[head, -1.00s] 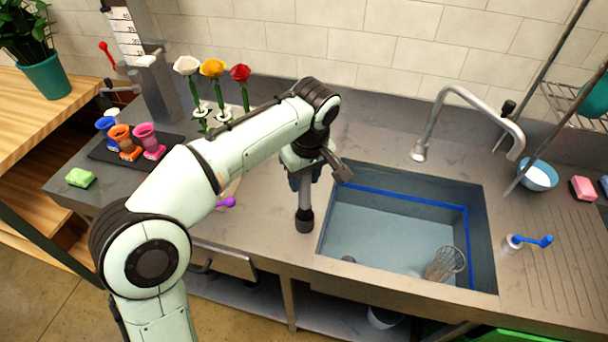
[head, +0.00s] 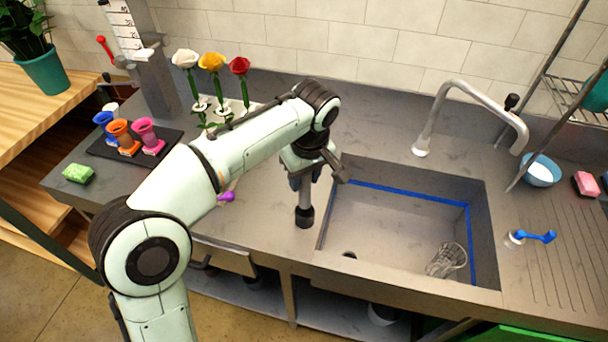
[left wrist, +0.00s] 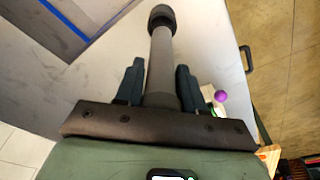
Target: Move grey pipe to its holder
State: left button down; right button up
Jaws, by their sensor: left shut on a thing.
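The grey pipe (head: 305,196) hangs roughly upright below my left gripper (head: 303,180), with its black end low over the counter just left of the sink. I cannot tell whether that end touches the counter. In the left wrist view the pipe (left wrist: 160,60) stands between the two dark fingers of my left gripper (left wrist: 159,72), which is shut on it. Its dark ringed end points away from the gripper. I cannot make out the pipe's holder for sure. My right gripper is not in view.
A faucet (head: 425,125) arches behind. Roses (head: 212,64) and colored cups (head: 120,133) stand left. A purple knob (head: 226,197) is near the pipe.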

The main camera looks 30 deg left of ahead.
pick_arm(q)
jog(key=shift+f, duration=0.15)
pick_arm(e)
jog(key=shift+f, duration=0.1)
pick_arm(q)
jog(key=shift+f+b, duration=0.45)
jog(key=shift+f, duration=0.15)
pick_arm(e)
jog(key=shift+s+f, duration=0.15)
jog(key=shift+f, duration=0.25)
pick_arm(q)
jog(key=c, duration=0.6)
grip_release()
jog(key=r+p, duration=0.1)
jog(key=r, duration=0.3)
jog(key=d+r+p, duration=0.1)
jog(key=r, duration=0.3)
jog(key=s+r+p, duration=0.1)
jog(key=r, duration=0.4)
jog(key=shift+d+r+p, duration=0.1)
jog(key=shift+d+p, duration=0.2)
jog(key=shift+d, duration=0.1)
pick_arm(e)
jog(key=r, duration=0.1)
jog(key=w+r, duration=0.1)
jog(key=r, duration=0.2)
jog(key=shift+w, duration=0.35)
